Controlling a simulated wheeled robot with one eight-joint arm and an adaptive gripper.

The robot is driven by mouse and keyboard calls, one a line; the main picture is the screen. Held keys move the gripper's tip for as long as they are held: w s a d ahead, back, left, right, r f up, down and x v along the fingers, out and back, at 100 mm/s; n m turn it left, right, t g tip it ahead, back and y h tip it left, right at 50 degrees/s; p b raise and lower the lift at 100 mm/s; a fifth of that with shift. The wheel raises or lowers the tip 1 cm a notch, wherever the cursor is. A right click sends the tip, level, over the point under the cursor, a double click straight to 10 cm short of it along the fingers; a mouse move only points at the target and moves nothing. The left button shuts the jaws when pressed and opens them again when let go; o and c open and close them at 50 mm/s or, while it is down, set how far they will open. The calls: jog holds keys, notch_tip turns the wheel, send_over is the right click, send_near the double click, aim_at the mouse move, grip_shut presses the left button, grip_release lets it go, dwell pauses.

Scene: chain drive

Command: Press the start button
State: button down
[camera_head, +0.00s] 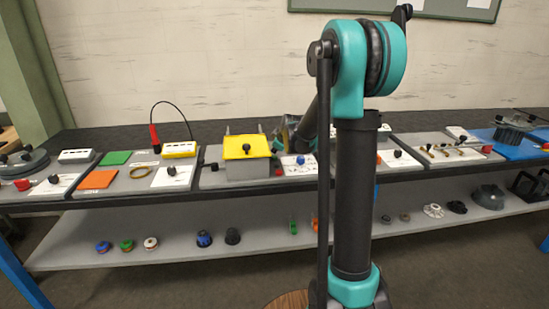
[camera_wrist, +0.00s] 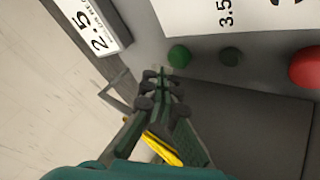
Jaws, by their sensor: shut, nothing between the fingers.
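A round green button (camera_wrist: 180,56) sits on a grey panel in the wrist view, in a row with a dark button (camera_wrist: 230,56) and a larger red button (camera_wrist: 305,67). No label on the buttons is readable. My gripper (camera_wrist: 160,76) is shut and empty, its tips just beside the green button in the picture. I cannot tell whether they touch it.
White labels marked 2.5 (camera_wrist: 95,25) and 3.5 (camera_wrist: 205,15) lie near the buttons. A metal handle (camera_wrist: 117,92) stands close to my gripper. Other stations fill the bench (camera_head: 210,180); loose parts lie on the lower shelf (camera_head: 180,243).

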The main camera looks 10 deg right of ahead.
aim_at(275, 157)
jog(key=shift+f, duration=0.35)
jog(key=shift+f, duration=0.55)
dwell(0.7)
jog(key=shift+r, duration=1)
jog(key=shift+r, duration=2.5)
